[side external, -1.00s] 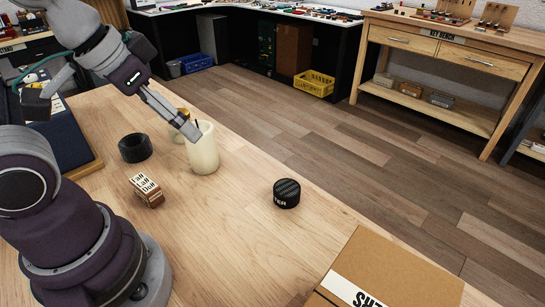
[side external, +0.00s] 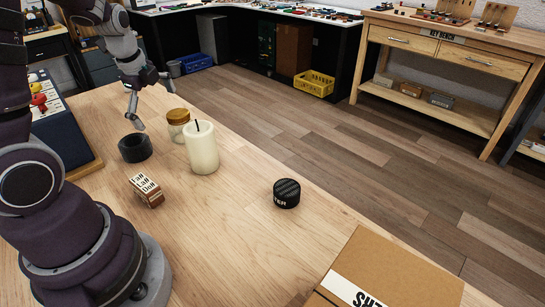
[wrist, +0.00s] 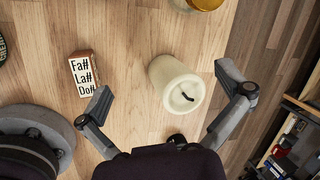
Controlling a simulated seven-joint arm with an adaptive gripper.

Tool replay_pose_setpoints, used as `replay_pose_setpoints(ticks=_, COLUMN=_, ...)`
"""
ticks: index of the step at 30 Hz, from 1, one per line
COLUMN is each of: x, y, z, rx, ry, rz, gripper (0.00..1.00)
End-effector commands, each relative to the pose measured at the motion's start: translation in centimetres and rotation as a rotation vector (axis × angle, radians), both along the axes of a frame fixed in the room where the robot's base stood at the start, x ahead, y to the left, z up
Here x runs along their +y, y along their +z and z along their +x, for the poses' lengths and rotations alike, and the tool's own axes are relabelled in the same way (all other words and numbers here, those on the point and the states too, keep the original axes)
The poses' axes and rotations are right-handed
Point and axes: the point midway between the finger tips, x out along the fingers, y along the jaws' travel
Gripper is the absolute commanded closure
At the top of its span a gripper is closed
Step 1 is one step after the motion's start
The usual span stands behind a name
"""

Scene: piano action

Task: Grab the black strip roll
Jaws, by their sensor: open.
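The black strip roll (side external: 135,147) lies flat on the wooden table in the side external view, a dark ring left of the candle. My gripper (side external: 136,116) hangs fingers-down near the roll's far side, apart from it in the picture. Its height above the table is hard to tell. In the wrist view my gripper (wrist: 165,84) is open, its two fingers spread wide with nothing gripped. The roll cannot be clearly identified in the wrist view; a dark round thing with pale lettering (wrist: 2,48) is cut off at the left edge.
A cream candle (side external: 202,150) and yellowish jar (side external: 178,124) stand right of the roll. A small lettered block (side external: 146,190) lies in front. A black lettered cylinder (side external: 287,194) and cardboard box (side external: 390,275) are farther right. A dark board (side external: 58,138) is left.

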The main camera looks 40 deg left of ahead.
Motion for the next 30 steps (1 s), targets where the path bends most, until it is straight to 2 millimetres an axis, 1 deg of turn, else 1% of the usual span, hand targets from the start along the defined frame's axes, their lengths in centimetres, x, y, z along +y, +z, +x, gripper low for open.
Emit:
replay_pose_setpoints(ticks=1, x=2.6, y=-1.2, z=-1.2, rx=0.089, ry=-0.099, rz=0.072, gripper=0.00)
replay_pose_setpoints(ticks=3, x=5.3, y=-2.2, z=-2.7, rx=0.199, ry=-0.247, rz=0.155, gripper=0.00)
replay_pose_setpoints(ticks=6, x=7.6, y=-2.9, z=-4.1, rx=0.307, ry=-0.388, rz=0.219, gripper=0.00)
replay_pose_setpoints(ticks=8, x=8.2, y=-3.2, z=-4.5, rx=0.340, ry=-0.428, rz=0.234, gripper=0.00)
replay_pose_setpoints(ticks=13, x=9.5, y=-6.1, z=-4.6, rx=0.352, ry=-0.447, rz=0.236, gripper=0.00)
replay_pose_setpoints(ticks=17, x=10.1, y=-7.7, z=-4.5, rx=0.350, ry=-0.446, rz=0.235, gripper=0.00)
replay_pose_setpoints(ticks=24, x=11.1, y=-11.9, z=-4.4, rx=0.349, ry=-0.446, rz=0.236, gripper=0.00)
replay_pose_setpoints(ticks=27, x=11.5, y=-12.8, z=-4.4, rx=0.347, ry=-0.446, rz=0.236, gripper=0.00)
replay_pose_setpoints(ticks=30, x=11.5, y=-12.9, z=-4.3, rx=0.345, ry=-0.444, rz=0.236, gripper=0.00)
